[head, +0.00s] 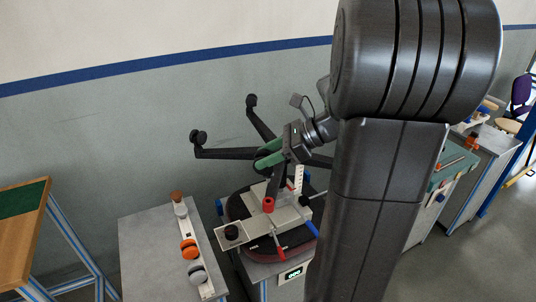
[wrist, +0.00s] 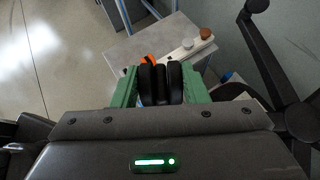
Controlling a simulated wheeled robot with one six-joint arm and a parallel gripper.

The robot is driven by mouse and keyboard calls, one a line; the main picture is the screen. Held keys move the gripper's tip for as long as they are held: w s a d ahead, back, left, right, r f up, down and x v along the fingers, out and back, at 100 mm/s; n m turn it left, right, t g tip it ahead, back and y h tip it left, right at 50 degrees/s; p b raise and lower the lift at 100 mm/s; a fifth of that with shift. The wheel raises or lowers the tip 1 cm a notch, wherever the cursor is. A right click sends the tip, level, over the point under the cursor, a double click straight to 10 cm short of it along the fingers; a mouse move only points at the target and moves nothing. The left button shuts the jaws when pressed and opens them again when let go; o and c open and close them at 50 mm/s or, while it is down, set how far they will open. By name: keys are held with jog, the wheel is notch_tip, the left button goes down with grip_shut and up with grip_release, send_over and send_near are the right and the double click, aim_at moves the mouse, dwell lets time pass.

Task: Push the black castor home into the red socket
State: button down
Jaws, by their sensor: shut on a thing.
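My gripper (head: 268,160) has green fingers and is shut on the black castor (wrist: 160,84), seen between the fingers in the wrist view. In the head view the castor is hard to make out against the fingers and the dark chair base. The red socket (head: 268,204) is at the near end of a black leg of the chair base, below my gripper and apart from it. The socket is not clear in the wrist view, and the castor's stem is hidden.
Other legs of the chair base (head: 232,153) with castors reach left and back. A metal fixture (head: 285,222) with red and blue handles stands under it. A rack (head: 205,287) with brown-topped, orange (head: 189,249) and grey pieces stands at left. A black round piece (head: 231,232) sits on a plate.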

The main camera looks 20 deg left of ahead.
aim_at(268, 172)
jog(key=shift+r, duration=0.15)
jog(key=shift+f+b, duration=1.25)
jog(key=shift+f, duration=1.8)
jog(key=shift+r+p, duration=0.1)
jog(key=shift+p, duration=1.05)
jog(key=shift+f+b, duration=0.8)
jog(key=shift+f, duration=1.05)
jog(key=c, duration=0.7)
grip_release()
jog(key=shift+c, duration=0.2)
jog(key=v, duration=1.4)
jog(key=shift+b, duration=0.45)
